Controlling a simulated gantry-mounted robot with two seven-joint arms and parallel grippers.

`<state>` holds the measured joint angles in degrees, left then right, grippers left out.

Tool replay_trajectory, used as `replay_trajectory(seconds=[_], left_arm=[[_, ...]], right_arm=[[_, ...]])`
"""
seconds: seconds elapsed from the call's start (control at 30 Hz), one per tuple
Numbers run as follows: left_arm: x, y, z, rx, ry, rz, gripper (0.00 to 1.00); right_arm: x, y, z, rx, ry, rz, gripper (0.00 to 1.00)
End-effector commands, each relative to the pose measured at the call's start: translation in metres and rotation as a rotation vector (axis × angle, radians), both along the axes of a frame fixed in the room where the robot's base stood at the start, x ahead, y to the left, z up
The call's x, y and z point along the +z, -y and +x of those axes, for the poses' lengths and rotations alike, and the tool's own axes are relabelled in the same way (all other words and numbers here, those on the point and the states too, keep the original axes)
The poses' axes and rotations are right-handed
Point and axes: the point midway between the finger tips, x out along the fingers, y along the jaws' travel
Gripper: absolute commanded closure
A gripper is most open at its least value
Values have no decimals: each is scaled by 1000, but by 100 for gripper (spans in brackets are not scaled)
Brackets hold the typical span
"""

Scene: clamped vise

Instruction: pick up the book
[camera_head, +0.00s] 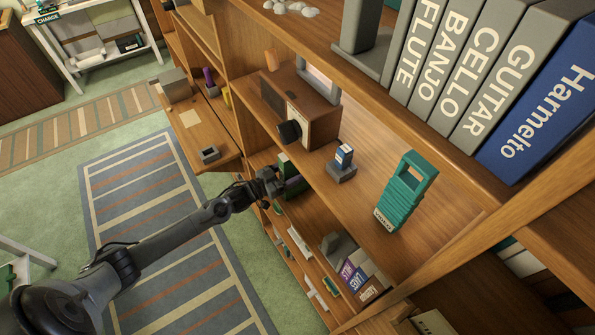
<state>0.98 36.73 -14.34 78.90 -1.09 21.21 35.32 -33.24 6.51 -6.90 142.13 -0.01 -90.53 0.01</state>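Grey books or binders labelled FLUTE (410,48), BANJO (442,55), CELLO (470,75) and GUITAR (505,85) stand on the upper shelf at the top right. A blue one labelled Harmelto (545,115) stands at their right end. Small books (352,280) with purple, blue and grey spines stand on a lower shelf; I cannot tell which book is meant. My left gripper (272,182) is at the shelf edge beside a dark green object (291,178), far from the upper books. Its fingers are too small and dark to read, and contact is unclear. My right gripper is not in view.
The middle shelf (340,210) holds a wooden box with a dark knob (312,115), a small blue-and-white box on a grey stand (343,160) and a teal slatted holder (403,195). A wooden ledge (195,135) juts out at left. A striped rug (165,235) covers open floor.

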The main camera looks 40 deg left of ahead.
Motion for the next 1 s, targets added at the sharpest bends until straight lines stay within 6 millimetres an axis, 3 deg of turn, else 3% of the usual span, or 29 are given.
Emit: replay_trajectory(seconds=[0.27, 0.7, 1.0], left_arm=[[-1, 0, 1, 0, -1, 0, 35], [0, 0, 1, 0, -1, 0, 100], [2, 0, 2, 0, 5, 0, 100]], right_arm=[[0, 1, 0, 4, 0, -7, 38], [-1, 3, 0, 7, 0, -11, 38], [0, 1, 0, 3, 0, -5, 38]])
